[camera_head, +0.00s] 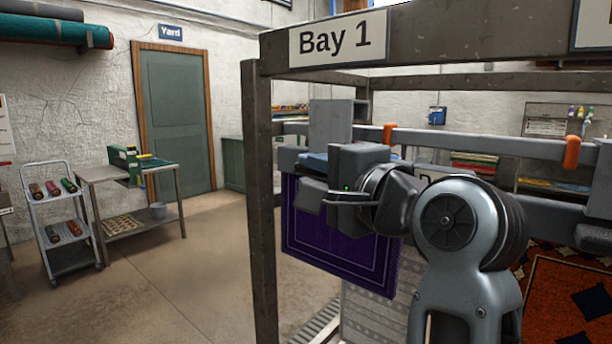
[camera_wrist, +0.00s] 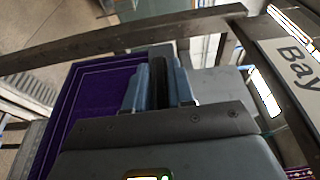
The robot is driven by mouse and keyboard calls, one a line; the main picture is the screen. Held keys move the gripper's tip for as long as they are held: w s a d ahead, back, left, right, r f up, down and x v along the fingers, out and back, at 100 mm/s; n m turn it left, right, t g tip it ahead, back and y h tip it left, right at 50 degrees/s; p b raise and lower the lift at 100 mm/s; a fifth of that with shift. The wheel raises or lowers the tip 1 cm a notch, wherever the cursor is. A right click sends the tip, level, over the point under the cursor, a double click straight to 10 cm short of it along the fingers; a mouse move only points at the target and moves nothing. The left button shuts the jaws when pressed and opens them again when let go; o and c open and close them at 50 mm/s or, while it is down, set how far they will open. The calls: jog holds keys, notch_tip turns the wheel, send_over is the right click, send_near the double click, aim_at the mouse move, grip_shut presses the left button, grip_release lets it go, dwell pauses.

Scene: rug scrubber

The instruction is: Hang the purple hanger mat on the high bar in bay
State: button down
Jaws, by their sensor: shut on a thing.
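The purple mat (camera_head: 345,245) hangs below my gripper (camera_head: 314,162) inside the bay, its sheet with a pale border line facing me. It also shows at the left in the wrist view (camera_wrist: 95,105). My gripper's blue fingers (camera_wrist: 159,88) are shut on the dark top piece of the mat's hanger (camera_wrist: 158,75). A grey horizontal bar (camera_head: 470,142) with orange clips (camera_head: 571,151) crosses the bay behind my gripper. My wrist hides much of the hanger and part of the bar, so I cannot tell whether they touch.
The bay's dark post (camera_head: 261,200) stands close left of the mat, under the Bay 1 sign (camera_head: 337,40). A patterned orange rug (camera_head: 570,295) is at the right. A trolley (camera_head: 62,225) and workbench (camera_head: 130,190) stand far left. Floor between them and the bay is clear.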

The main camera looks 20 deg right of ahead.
jog(key=shift+w+d, duration=0.7)
jog(key=shift+d, duration=0.3)
jog(key=shift+w+d, duration=0.7)
jog(key=shift+d, duration=0.3)
jog(key=shift+w+d+f+b, duration=0.1)
jog(key=shift+f+b, duration=0.25)
jog(key=shift+b, duration=0.15)
jog(key=shift+f+b, duration=0.75)
jog(key=shift+f, duration=0.4)
